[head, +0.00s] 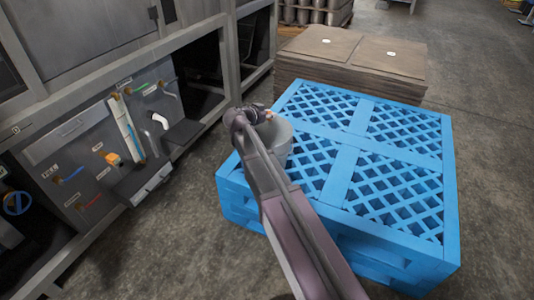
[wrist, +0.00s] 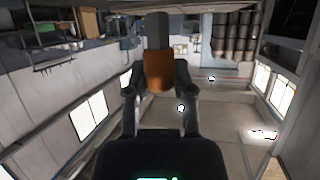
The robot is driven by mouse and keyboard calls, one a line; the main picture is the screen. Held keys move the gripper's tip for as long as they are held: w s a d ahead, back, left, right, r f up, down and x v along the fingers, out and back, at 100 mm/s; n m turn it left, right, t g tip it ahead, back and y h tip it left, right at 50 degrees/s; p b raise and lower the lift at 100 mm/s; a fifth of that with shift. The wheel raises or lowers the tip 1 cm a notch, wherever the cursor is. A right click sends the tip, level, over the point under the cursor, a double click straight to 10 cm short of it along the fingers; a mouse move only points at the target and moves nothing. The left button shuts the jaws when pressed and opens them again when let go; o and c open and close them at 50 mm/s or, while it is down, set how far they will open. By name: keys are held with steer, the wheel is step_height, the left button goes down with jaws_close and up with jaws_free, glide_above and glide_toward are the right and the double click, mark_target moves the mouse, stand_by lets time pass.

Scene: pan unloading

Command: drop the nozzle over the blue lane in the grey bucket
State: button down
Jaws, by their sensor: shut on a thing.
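My gripper (wrist: 160,85) is shut on the nozzle (wrist: 158,70), an orange-brown piece with a dark grey end, which shows between the two fingers in the wrist view. In the head view my gripper (head: 262,114) is above the back left rim of the grey bucket (head: 279,140). Only a small orange-brown bit of the nozzle shows there. The bucket stands on the left part of the blue pallet stack. My arm hides part of its left side, and its inside cannot be seen clearly. A short blue bar (head: 70,176) sits on the grey panel at the left.
The blue pallet stack (head: 395,150) is otherwise clear on top. A brown stack (head: 345,55) stands behind it. The grey machine panel (head: 60,150) at the left carries an orange piece (head: 113,158), a white bent pipe (head: 160,121) and other coloured bars. Open floor lies between.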

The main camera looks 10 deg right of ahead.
steer(key=shift+c, duration=2)
jaws_free()
